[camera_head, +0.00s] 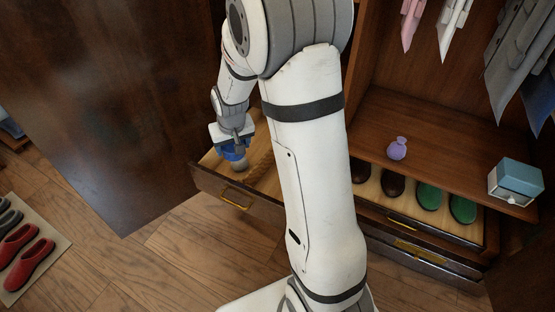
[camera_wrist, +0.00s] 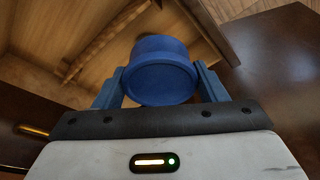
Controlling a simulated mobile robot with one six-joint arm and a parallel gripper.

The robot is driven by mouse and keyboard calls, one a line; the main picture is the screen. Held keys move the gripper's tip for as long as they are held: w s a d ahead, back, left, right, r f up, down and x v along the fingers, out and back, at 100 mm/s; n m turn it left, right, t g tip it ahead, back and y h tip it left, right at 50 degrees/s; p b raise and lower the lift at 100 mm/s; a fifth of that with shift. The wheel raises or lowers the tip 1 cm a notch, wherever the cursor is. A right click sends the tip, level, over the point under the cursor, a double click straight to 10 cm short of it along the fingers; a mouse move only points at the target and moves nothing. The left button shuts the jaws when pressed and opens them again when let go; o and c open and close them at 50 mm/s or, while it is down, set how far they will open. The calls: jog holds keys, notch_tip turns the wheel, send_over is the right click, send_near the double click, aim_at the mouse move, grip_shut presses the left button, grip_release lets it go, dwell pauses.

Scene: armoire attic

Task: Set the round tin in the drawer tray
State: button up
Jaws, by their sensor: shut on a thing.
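A round blue tin (camera_wrist: 162,72) is held between the two blue fingers of my gripper (camera_wrist: 160,90) in the wrist view. In the head view my gripper (camera_head: 234,150) is over the open drawer left of my arm, with the blue tin (camera_head: 235,155) at its fingers. The open drawer (camera_head: 215,181) has a light wooden inside and a brass handle. I cannot tell whether the tin touches the drawer floor. My arm hides the drawer's right part.
Another open drawer (camera_head: 485,236) at right holds brown and green shoes. Above it, a purple pouch (camera_head: 397,148) and a blue-and-white box (camera_head: 516,182) stand on a shelf. A dark door (camera_head: 110,100) stands left of the drawer. Red shoes (camera_head: 20,255) lie on a mat at far left.

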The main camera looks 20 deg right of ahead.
jog(key=shift+d, duration=0.1)
jog(key=s+d+f+m+p, duration=0.2)
jog(key=d+f+p, duration=0.15)
jog(key=d, duration=0.35)
jog(key=s+d+f+m+p, duration=0.1)
jog(key=s+d+f+p, duration=0.25)
jog(key=d, duration=0.25)
jog(key=shift+m+h, duration=0.3)
jog(key=shift+h, duration=0.2)
jog(key=f+b, duration=0.6)
jog(key=shift+d+f, duration=0.4)
jog(key=shift+f+b, duration=2)
jog(key=shift+b, duration=0.1)
jog(key=shift+f, duration=0.2)
jog(key=o, duration=1)
jog(key=shift+o, duration=0.2)
jog(key=shift+r, duration=0.15)
